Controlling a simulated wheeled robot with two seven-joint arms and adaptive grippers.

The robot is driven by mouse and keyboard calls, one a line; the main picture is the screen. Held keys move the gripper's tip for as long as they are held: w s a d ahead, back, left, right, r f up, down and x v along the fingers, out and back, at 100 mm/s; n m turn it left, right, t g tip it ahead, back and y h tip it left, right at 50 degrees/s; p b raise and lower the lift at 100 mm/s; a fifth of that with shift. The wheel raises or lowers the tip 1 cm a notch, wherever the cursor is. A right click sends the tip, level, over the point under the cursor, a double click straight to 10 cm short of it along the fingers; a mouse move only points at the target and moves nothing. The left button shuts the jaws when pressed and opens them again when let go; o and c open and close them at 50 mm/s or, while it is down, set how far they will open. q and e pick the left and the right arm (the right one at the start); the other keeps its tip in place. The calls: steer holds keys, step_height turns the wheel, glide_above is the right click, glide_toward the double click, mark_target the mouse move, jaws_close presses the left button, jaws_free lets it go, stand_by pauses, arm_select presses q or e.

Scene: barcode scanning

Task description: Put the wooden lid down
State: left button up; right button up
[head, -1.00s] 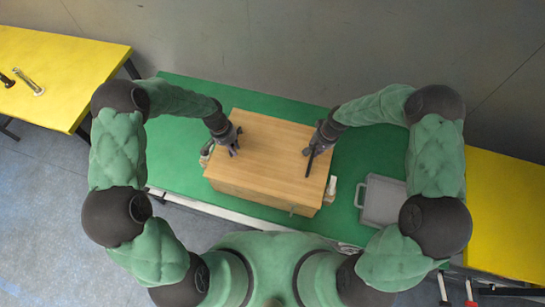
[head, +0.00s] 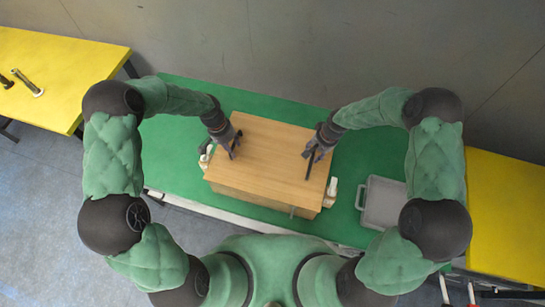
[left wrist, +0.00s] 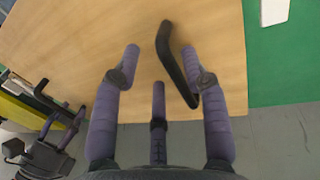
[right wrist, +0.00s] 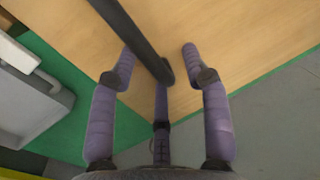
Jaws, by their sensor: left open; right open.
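The wooden lid (head: 270,155) is a flat light-wood panel on top of a wooden box (head: 262,200) on the green table. I see no clear gap between lid and box. The lid has a black bar handle near each side; the left one (left wrist: 176,65) and the right one (right wrist: 130,35) show in the wrist views. My left gripper (head: 235,152) is open at the left handle, its fingers on both sides of the bar. Whether any finger touches a handle I cannot tell.
The green table (head: 175,150) has free room left of the box. A grey case (head: 383,202) lies to its right. A small pale item (head: 331,190) stands close to the box's right side and another (head: 206,157) at its left. Yellow tables stand at both sides.

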arm_select(q)
step_height(320, 180, up, 9)
steer(key=a, duration=0.1)
steer(key=shift+w+a, duration=0.2)
steer(key=shift+a, duration=0.1)
arm_select(e)
step_height(320, 180, up, 12)
steer(key=d, duration=0.2)
steer(key=shift+s+d, duration=0.15)
steer(key=shift+s, duration=0.15)
arm_select(q)
steer(key=shift+r, duration=0.1)
arm_select(e)
steer(key=shift+f, duration=0.1)
